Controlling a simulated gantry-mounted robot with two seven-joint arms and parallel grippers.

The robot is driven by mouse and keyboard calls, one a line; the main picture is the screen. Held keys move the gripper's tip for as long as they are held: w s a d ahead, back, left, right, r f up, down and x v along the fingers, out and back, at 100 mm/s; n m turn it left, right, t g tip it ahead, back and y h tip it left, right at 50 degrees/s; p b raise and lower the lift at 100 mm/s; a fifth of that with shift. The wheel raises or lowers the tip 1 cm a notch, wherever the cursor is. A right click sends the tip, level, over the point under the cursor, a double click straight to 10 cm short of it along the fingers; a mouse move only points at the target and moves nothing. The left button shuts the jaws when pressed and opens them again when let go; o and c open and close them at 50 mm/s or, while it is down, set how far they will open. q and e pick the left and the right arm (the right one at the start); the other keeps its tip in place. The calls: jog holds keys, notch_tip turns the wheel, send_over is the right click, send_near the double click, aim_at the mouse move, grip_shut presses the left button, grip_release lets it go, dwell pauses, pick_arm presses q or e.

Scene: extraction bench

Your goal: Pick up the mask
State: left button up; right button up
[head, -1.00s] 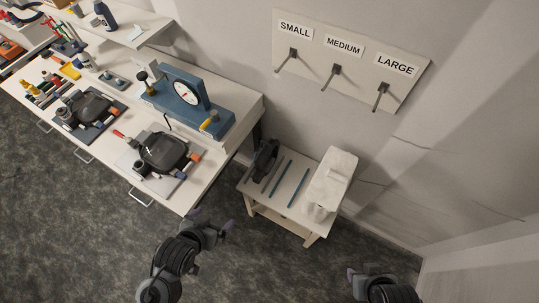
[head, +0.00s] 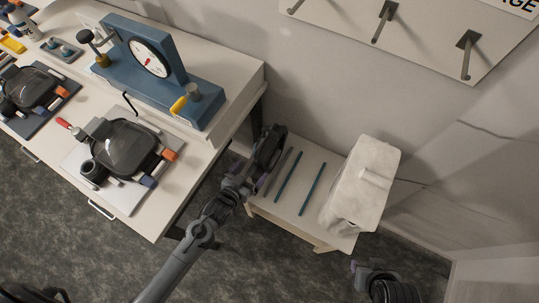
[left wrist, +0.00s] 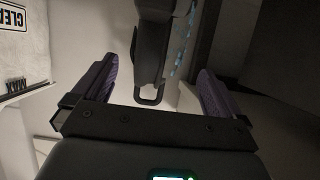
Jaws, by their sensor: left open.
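A mask with a dark clear visor (head: 130,148) and orange and blue side parts lies on a pale board on the bench. A similar one (head: 33,88) lies further left. A dark upright object (head: 268,146) stands at the left end of the small table; I cannot tell whether it is a mask. My left gripper (head: 240,178) is open beside it. In the left wrist view a dark body with a loop at its end (left wrist: 150,50) lies between the spread purple fingers, with gaps on both sides. My right gripper (head: 358,268) is low at right; its jaws are unclear.
The small table (head: 285,222) also bears thin blue and grey strips (head: 288,175) and a white covered block (head: 365,180). A blue press with a dial (head: 160,65) stands on the bench (head: 185,165). Wall hooks (head: 467,55) are above right. Floor is clear in front.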

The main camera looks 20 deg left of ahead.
aim_at(258, 160)
pick_arm(q)
jog(key=x, duration=0.4)
jog(key=shift+w+a+b, duration=0.1)
jog(key=shift+w+b, duration=0.25)
jog(key=shift+w, duration=0.1)
jog(key=shift+x, duration=0.95)
jog(key=x, duration=0.2)
jog(key=b+x, duration=0.1)
jog(key=x, duration=0.1)
jog(key=shift+w+a, duration=0.1)
jog(key=shift+w, duration=0.05)
jog(key=shift+c, duration=0.5)
jog(key=c, duration=0.9)
jog(key=shift+r, duration=0.15)
jog(key=shift+c, duration=0.6)
